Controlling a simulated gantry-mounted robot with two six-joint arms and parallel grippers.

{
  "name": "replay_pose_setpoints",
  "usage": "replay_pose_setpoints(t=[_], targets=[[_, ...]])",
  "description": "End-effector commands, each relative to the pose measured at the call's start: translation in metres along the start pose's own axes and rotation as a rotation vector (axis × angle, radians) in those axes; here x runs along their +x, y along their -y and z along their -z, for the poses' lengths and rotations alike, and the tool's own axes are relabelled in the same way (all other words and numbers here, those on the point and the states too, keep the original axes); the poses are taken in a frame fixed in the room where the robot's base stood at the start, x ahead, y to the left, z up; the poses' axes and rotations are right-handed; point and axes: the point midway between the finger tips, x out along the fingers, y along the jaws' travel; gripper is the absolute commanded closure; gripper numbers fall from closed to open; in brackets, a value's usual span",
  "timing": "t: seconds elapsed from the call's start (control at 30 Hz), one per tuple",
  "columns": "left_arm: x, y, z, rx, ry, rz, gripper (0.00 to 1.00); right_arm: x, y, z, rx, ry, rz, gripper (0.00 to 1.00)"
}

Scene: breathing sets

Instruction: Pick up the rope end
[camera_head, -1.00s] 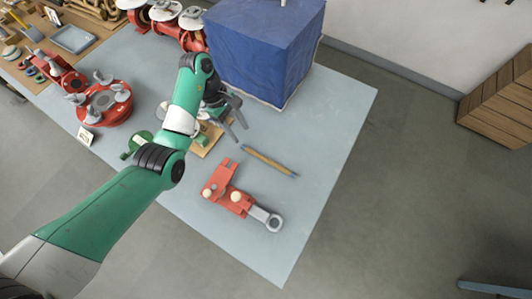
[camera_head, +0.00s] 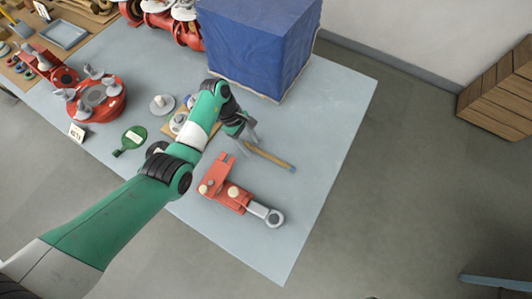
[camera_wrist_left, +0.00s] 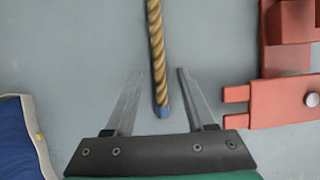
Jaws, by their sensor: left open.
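A short tan rope (camera_head: 270,158) with blue ends lies on the grey table, left of its right-hand edge. In the head view its left end is hidden by my left gripper (camera_head: 249,142). In the left wrist view the rope (camera_wrist_left: 156,45) runs down from the top edge, and its blue rope end (camera_wrist_left: 163,111) lies between the two open fingers of my left gripper (camera_wrist_left: 158,75). A gap shows on both sides of the rope, with no finger touching it. My right gripper is out of view.
A red clevis part with a grey eye (camera_head: 235,196) lies just below the rope; it also shows at right in the left wrist view (camera_wrist_left: 285,100). A blue-covered box (camera_head: 262,45) stands behind.

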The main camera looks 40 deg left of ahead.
Motion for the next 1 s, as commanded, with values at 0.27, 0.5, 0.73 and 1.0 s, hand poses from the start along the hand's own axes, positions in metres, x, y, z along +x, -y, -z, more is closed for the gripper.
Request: replay_pose_setpoints(t=[0.27, 0.5, 0.73, 1.0], targets=[[-0.001, 0.0, 0.0, 0.0, 0.0, 0.0, 0.85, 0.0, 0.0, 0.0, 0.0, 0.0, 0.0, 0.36], [-0.001, 0.0, 0.0, 0.0, 0.0, 0.0, 1.0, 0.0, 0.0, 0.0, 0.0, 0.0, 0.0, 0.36], [-0.001, 0.0, 0.0, 0.0, 0.0, 0.0, 1.0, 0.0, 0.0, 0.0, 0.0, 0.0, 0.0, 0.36], [-0.019, -0.001, -0.007, 0.001, 0.0, -0.003, 1.0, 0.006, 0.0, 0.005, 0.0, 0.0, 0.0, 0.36]])
